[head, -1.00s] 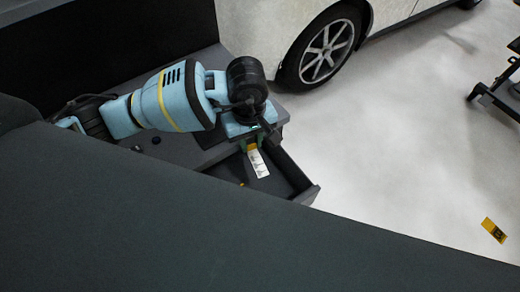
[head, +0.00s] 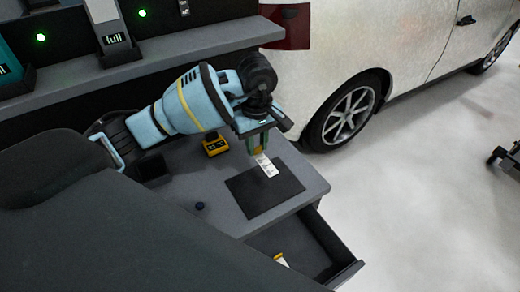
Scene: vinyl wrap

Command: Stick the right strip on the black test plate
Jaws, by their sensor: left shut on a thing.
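My left gripper (head: 257,146) is shut on a small white strip (head: 267,166) with dark print and a yellow end at the fingers. The strip hangs down from the fingers over the far part of the black test plate (head: 262,195). I cannot tell whether its lower end touches the plate. The plate lies flat on the grey worktop (head: 216,213). My right gripper is not in view.
A yellow and black device (head: 215,145) stands on the worktop behind the plate. A small dark blue knob-like thing (head: 200,206) lies left of the plate. A shelf (head: 180,43) runs along the back. A white car (head: 390,60) stands beyond, with open floor at the right.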

